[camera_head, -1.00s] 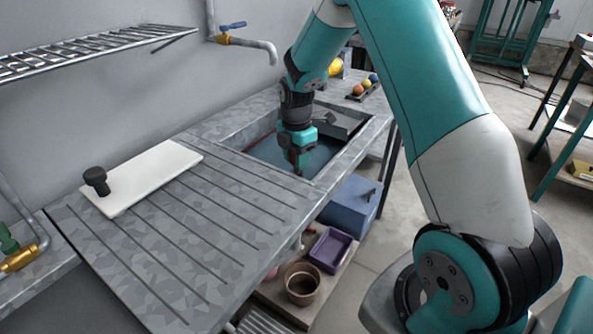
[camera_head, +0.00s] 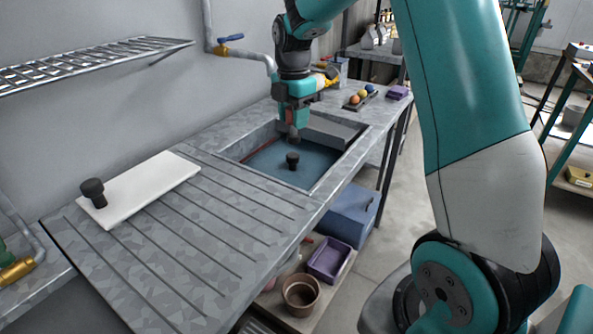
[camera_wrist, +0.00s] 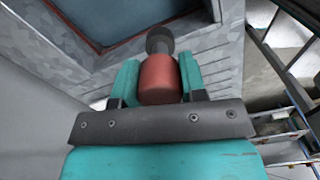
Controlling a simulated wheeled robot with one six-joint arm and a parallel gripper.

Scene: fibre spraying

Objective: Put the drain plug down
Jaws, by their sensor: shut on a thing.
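The sink (camera_head: 325,182) has a blue floor.
A white board (camera_head: 150,190) on the grooved drainboard (camera_head: 200,245) carries another black knobbed piece (camera_head: 93,192). A tap (camera_head: 238,50) and a wire rack (camera_head: 100,65) are on the wall. The grooved surface is largely clear.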

